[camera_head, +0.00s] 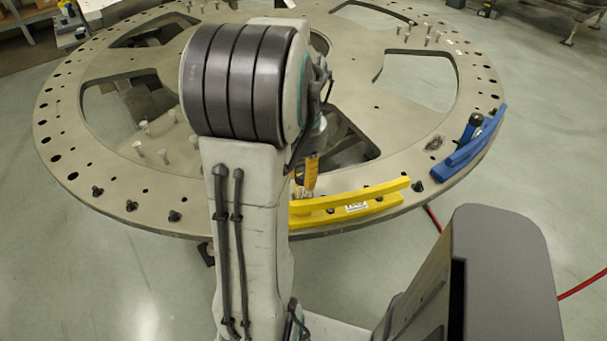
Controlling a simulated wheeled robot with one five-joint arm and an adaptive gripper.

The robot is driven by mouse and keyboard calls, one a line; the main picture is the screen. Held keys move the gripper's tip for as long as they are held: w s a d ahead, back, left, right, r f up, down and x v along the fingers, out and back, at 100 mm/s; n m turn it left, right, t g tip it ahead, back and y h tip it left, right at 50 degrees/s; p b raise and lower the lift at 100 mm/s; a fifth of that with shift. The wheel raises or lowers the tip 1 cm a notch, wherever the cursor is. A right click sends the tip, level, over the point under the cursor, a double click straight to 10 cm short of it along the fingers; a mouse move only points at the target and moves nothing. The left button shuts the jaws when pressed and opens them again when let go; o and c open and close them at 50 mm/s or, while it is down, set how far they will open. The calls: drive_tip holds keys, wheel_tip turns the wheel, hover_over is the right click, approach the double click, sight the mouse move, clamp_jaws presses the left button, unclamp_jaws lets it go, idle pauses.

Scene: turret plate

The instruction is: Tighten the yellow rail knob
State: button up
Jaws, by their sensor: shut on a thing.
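The yellow rail (380,193) lies along the near rim of the round plate, with a pale label on its front face. My arm covers its left part. My gripper (304,188) is at the left visible end of this rail, below my wrist and partly hidden by my arm. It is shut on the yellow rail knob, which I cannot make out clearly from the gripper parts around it.
The large grey turret plate (108,202) has wide cutouts, bolts and holes. A blue rail (470,146) with a dark knob (474,122) sits on its right rim. A red cable (584,286) lies on the floor at right. Open floor surrounds the plate.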

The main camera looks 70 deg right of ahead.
sight(303, 172)
drive_tip(key=m, duration=0.5)
drive_tip(key=shift+a+f+m, duration=0.1)
drive_tip(key=shift+f+m, duration=0.05)
drive_tip(key=shift+m, duration=0.45)
drive_tip(key=o, duration=1.2)
wheel_tip(303, 172, up, 12)
idle(1.0)
